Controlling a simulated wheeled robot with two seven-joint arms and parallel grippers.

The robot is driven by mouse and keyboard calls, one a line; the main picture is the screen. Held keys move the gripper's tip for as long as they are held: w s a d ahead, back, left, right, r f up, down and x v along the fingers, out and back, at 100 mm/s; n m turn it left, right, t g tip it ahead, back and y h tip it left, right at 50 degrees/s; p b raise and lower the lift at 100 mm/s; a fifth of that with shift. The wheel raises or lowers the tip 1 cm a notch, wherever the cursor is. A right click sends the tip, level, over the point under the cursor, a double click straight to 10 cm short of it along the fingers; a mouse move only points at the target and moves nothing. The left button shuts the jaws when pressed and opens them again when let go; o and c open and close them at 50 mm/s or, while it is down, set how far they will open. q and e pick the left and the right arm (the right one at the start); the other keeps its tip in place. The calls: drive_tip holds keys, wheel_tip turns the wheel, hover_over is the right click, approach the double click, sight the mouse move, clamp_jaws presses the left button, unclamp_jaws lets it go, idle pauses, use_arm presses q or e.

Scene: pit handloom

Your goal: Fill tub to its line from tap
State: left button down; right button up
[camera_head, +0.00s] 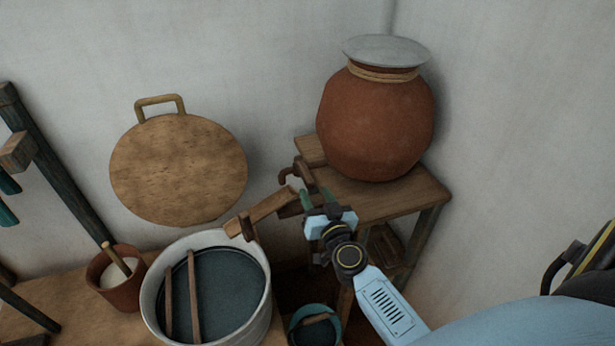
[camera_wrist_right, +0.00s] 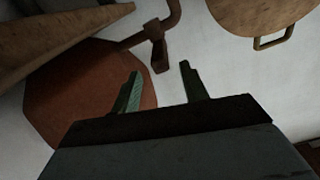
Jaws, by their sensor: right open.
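A brown tap (camera_head: 289,174) sticks out from the lower left of a big clay pot (camera_head: 372,125). A wooden trough (camera_head: 265,208) slopes from below the tap to the rim of a round metal tub (camera_head: 152,310). The tub's inside looks dark blue-grey, with two wooden sticks across it; I cannot make out a line. My right gripper (camera_head: 316,198) is open and empty near the tap and trough's upper end. In the right wrist view, the tap (camera_wrist_right: 158,54) appears just beyond my parted fingertips (camera_wrist_right: 158,72), apparently not between them. My left gripper is not in view.
The pot stands on a wooden stand (camera_head: 398,200) in the wall corner. A small teal bucket (camera_head: 297,320) is below, right of the tub. A brown pot (camera_head: 112,292) with a stick stands left of the tub. A round wooden board (camera_head: 180,170) is against the wall.

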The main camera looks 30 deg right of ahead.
sight(307, 177)
drive_tip(key=b+x, duration=0.1)
drive_tip(key=x, duration=0.6)
drive_tip(key=shift+w, duration=0.4)
clamp_jaws()
